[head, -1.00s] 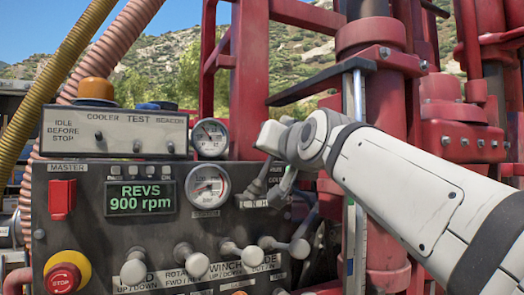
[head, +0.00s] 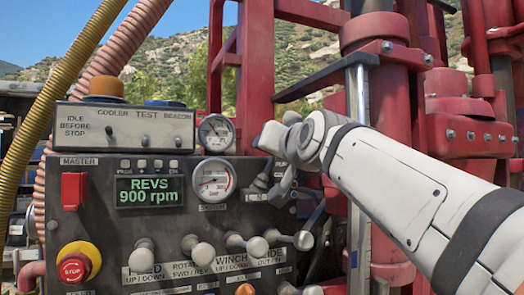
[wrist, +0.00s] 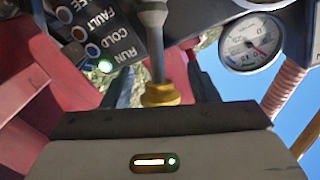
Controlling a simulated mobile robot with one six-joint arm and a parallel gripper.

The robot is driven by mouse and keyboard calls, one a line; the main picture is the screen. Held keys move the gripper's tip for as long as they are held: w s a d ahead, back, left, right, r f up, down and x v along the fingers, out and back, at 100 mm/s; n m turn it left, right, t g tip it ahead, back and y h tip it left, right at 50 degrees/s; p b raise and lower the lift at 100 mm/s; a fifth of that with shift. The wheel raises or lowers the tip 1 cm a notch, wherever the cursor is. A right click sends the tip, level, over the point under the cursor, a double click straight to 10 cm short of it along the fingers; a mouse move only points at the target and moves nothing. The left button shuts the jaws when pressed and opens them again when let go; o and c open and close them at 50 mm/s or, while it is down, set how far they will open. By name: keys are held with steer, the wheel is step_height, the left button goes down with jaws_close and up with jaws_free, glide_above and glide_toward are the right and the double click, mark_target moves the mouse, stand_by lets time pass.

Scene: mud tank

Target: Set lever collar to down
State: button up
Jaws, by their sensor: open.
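In the wrist view a grey lever shaft (wrist: 155,40) comes down from the top edge to a yellow collar (wrist: 160,93). My gripper (wrist: 160,75) is open, with one dark finger on each side of the collar and visible gaps between. The collar is close in front of the gripper body; its lower part is hidden. In the head view my gripper (head: 283,182) is at the right side of the control panel, beside a dark lever (head: 262,178) above the L N H marks. No yellow collar shows there.
The control panel (head: 100,225) has several grey-knobbed levers (head: 198,250) along its lower part, close under my gripper. A red stop button (head: 74,268) is at the lower left. Gauges (head: 214,180) stand left of my gripper. A red rig frame (head: 372,120) rises behind my arm.

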steer(key=b+v, duration=0.2)
steer(key=v, duration=0.6)
steer(key=shift+b, duration=0.4)
